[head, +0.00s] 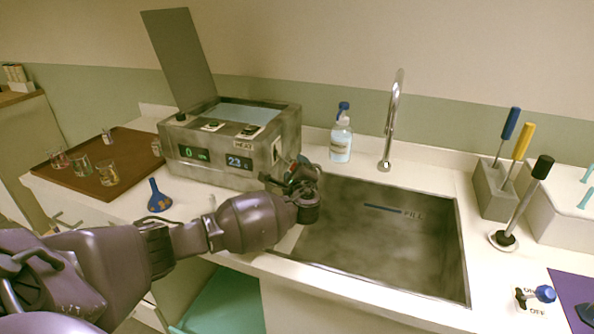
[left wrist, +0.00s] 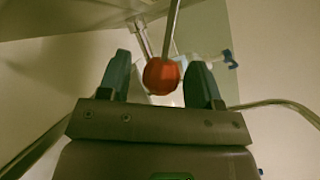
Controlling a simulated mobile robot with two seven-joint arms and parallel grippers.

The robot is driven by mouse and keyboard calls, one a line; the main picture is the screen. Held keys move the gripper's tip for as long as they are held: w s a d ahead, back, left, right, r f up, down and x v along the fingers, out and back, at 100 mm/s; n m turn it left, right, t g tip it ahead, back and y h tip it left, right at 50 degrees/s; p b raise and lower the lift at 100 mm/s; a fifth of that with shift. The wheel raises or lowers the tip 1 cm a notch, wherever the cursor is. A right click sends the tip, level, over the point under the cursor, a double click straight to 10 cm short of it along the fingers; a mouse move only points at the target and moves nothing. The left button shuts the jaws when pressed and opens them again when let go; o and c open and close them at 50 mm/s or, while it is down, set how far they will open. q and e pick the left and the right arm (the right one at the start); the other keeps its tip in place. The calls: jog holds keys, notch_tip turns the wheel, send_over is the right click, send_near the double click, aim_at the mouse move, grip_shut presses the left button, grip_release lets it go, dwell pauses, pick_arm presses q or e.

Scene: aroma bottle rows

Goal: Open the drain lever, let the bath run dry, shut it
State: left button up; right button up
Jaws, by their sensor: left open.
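The bath (head: 235,140) is a grey metal box with its lid raised, pale liquid in its open top and displays reading 0 and 23. My left gripper (head: 303,182) is at the bath's right side, over the sink's left edge. In the left wrist view, a red ball knob on a thin rod (left wrist: 161,76), apparently the drain lever's, shows between the two open fingers of my left gripper (left wrist: 160,64); I cannot tell whether they touch it. In the head view the knob is hidden by the gripper. My right gripper is out of view.
A sink (head: 390,245) with a faucet (head: 390,120) lies right of the bath. A soap bottle (head: 341,140) stands behind it. A black-knobbed rod (head: 525,200) stands right.

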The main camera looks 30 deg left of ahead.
pick_arm(q)
jog(key=shift+w+a, duration=0.1)
jog(key=shift+w, duration=0.05)
grip_shut()
dwell(0.4)
